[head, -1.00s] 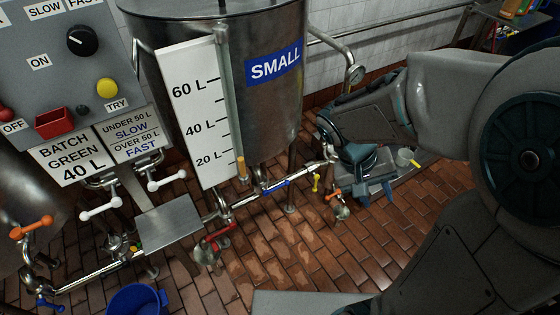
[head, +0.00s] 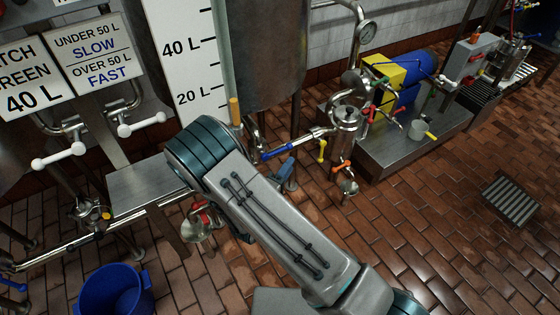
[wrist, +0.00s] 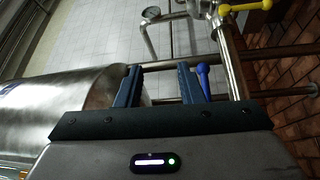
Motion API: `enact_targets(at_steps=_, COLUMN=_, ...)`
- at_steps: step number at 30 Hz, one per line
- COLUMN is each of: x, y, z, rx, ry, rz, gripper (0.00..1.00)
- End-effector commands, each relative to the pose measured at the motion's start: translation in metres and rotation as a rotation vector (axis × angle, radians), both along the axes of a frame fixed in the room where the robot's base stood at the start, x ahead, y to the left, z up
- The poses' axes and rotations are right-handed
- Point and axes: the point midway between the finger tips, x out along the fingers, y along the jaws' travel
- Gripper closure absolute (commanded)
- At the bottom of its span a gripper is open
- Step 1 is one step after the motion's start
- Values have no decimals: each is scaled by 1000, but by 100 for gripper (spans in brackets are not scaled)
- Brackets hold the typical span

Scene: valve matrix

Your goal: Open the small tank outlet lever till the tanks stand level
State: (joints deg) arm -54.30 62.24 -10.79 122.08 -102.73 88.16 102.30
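The steel small tank (head: 272,50) stands at top centre of the head view, its label out of frame. Its white scale (head: 185,50) shows the 40 L and 20 L marks. I cannot read a liquid level. A blue lever (head: 280,150) lies along the pipe just right of the tank's foot. In the wrist view the blue lever (wrist: 203,82) shows just right of the right finger, outside the gap. My gripper (wrist: 160,80) is open, with nothing held between its fingers. In the head view my arm hides most of the gripper, low beside the lever.
A yellow lever (head: 322,150) and an orange-handled valve (head: 342,168) sit to the right. Two white levers (head: 142,124) are at left. A blue bucket (head: 115,292) stands on the brick floor.

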Motion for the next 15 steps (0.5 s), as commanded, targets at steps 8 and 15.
enact_targets(at_steps=8, x=-9, y=51, z=-72, rx=13, ry=-30, rz=275, gripper=66)
enact_targets(at_steps=15, x=12, y=50, z=-72, rx=20, ry=-35, rz=294, gripper=66)
